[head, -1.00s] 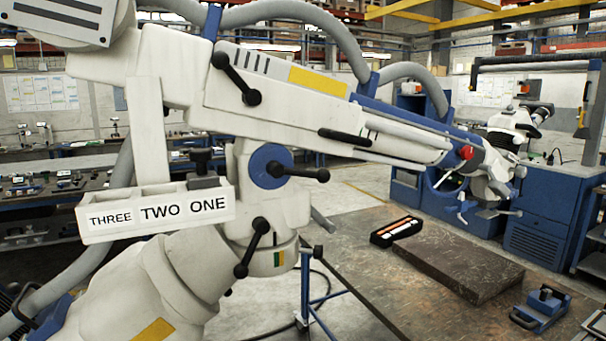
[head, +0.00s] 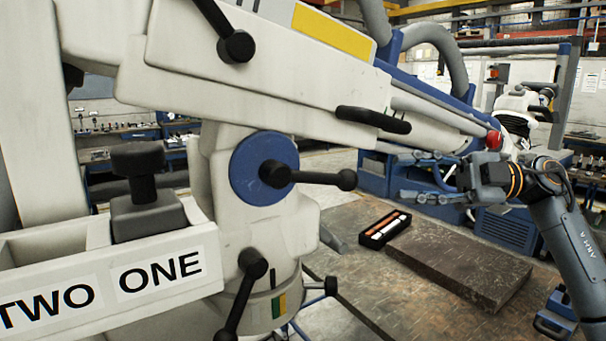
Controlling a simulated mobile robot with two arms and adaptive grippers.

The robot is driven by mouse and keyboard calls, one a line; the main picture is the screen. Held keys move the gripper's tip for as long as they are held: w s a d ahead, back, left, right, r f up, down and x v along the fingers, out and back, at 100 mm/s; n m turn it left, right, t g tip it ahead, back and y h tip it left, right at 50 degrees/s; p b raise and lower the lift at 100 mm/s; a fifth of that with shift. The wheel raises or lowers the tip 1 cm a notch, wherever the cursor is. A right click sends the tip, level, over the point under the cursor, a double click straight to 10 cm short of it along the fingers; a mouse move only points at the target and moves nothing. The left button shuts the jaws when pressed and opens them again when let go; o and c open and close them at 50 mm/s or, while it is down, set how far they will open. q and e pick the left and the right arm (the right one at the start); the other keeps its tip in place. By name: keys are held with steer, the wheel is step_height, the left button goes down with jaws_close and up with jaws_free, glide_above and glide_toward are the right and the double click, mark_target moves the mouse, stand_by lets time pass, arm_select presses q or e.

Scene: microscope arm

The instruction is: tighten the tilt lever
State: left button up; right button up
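The microscope arm is a white jointed arm (head: 270,75). A blue round disc (head: 250,188) on its joint carries a black ball-ended lever (head: 310,178) pointing right. Another black lever (head: 240,290) sits lower on the column, and one (head: 225,35) is on the upper arm. No label shows which is the tilt lever. My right gripper (head: 408,175) comes in from the right and points left. Its two fingers look spread and empty, to the right of the disc lever and apart from it. My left gripper is out of view.
A white tray marked TWO and ONE (head: 110,285) juts out at lower left, holding a black block (head: 145,195). A dark slab (head: 455,262) and a black case (head: 384,229) lie on the bench. A red knob (head: 493,140) is close above my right gripper.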

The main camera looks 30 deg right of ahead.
mark_target(343, 179)
steer(key=shift+g, duration=0.3)
steer(key=p+x, duration=0.2)
steer(key=x, duration=0.2)
steer(key=s+p+x, duration=0.1)
steer(key=p+x, duration=0.1)
steer(key=x, duration=0.2)
steer(key=p+x, duration=0.2)
steer(key=x, duration=0.3)
steer(key=shift+s+a+r+p, duration=0.25)
steer(key=shift+a+r+p, duration=0.1)
steer(key=shift+a, duration=0.05)
steer(key=shift+w+a+f, duration=0.1)
steer(key=shift+w+a, duration=0.05)
steer(key=shift+a, duration=0.05)
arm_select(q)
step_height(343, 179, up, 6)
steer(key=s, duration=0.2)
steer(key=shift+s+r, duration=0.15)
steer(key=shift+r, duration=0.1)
arm_select(e)
jaws_close()
